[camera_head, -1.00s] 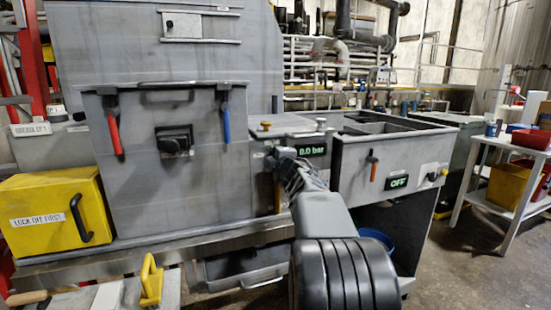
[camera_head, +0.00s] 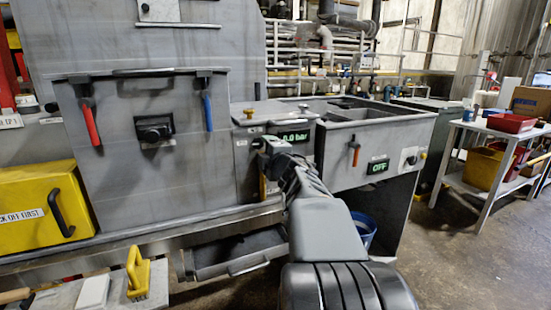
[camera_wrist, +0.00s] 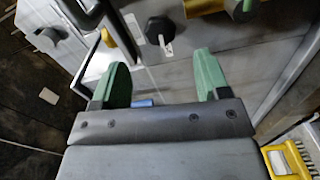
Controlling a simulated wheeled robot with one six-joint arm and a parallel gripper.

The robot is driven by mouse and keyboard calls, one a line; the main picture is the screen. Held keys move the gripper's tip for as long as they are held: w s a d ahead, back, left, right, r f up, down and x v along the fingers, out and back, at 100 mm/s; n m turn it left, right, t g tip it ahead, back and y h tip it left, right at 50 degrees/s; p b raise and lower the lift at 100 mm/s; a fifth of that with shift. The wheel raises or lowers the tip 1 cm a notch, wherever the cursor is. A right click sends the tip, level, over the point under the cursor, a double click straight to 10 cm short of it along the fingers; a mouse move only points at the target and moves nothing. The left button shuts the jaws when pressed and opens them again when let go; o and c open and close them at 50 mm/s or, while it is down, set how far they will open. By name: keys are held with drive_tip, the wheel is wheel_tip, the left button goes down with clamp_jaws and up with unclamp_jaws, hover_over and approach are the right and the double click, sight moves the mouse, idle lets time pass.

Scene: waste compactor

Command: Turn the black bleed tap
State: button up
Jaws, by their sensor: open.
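A black knob with a pale pointer, which looks like the bleed tap (camera_wrist: 158,29), stands on the grey panel in the wrist view. It lies beyond my fingertips, roughly in line with the gap between them. My gripper (camera_wrist: 161,68) has two green fingers spread apart, with nothing between them. In the head view, my gripper (camera_head: 266,147) is in front of the narrow panel, just left of the green pressure display (camera_head: 293,137). My arm hides part of that panel there, and I cannot tell the tap from the gripper in that view.
A brass-coloured fitting (camera_wrist: 204,6) sits close to the black knob. Left are the grey door with red (camera_head: 91,126) and blue (camera_head: 207,112) handles and the yellow box (camera_head: 40,210). An orange handle (camera_head: 355,151) is right. A yellow-handled tool (camera_head: 137,274) lies on the bench.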

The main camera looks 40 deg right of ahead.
drive_tip(key=p+v, duration=0.1)
drive_tip(key=v, duration=0.5)
drive_tip(key=shift+s, duration=0.25)
drive_tip(key=shift+a, duration=0.1)
drive_tip(key=a+r+m+g+p, duration=0.3)
drive_tip(key=a+m+g+p, duration=0.2)
drive_tip(key=a+m+p, duration=0.6)
drive_tip(key=s+a+f+m+g+y+p, duration=0.2)
drive_tip(key=s+a+g+y+p, duration=0.3)
drive_tip(key=s+a+g+p, duration=0.3)
drive_tip(key=s+a+f+p, duration=0.1)
drive_tip(key=s+a+p, duration=0.2)
drive_tip(key=a, duration=0.3)
drive_tip(key=shift+s+g+p, duration=0.3)
drive_tip(key=shift+s+p, duration=0.05)
drive_tip(key=shift+s, duration=0.25)
drive_tip(key=shift+c, duration=0.3)
idle(3.2)
